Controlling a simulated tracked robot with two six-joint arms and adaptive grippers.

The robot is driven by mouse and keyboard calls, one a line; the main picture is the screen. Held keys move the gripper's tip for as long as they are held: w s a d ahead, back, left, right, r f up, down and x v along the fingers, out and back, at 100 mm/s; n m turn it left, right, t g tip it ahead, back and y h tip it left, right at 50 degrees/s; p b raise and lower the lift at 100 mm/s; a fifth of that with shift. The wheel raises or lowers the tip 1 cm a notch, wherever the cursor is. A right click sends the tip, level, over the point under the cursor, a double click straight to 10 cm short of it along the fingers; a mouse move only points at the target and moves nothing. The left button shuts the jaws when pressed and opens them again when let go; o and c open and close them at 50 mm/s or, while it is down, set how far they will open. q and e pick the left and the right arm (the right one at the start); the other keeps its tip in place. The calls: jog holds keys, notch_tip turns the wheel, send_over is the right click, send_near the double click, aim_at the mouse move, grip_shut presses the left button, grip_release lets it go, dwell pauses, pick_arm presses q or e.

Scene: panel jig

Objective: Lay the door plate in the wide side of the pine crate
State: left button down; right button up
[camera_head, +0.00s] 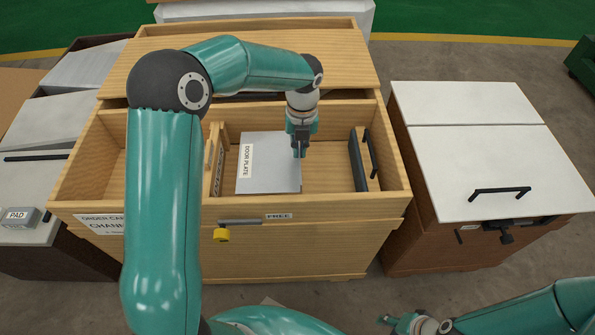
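The pine crate (300,250) stands in the middle, with a divider (212,165) splitting it into left and right compartments. The grey door plate (270,178), labelled DOOR PLATE, appears within the right, wider-looking compartment, close to the divider. Whether it rests on the floor of the crate is unclear. My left gripper (300,148) points down over the plate's right edge; I cannot tell whether its fingers touch or grip it. My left arm hides part of the crate's left compartment. My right gripper (396,322) is low at the front right, away from the crate, its finger state unclear.
A dark panel with a black handle (371,153) stands at the right end of the right compartment. A FREE label (279,216) and yellow tag (221,235) are on the front. A white-topped brown cabinet (480,165) stands right; a PAD block (18,217) lies left.

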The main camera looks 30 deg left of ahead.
pick_arm(q)
notch_tip(320, 180, down, 9)
jog(key=shift+b, duration=0.75)
jog(key=shift+f, duration=0.1)
jog(key=c, duration=1.3)
grip_release()
jog(key=shift+s, duration=0.1)
notch_tip(320, 180, up, 12)
jog(key=shift+d+r+p, duration=0.1)
jog(key=shift+d+p, duration=0.05)
jog(key=shift+p, duration=1.1)
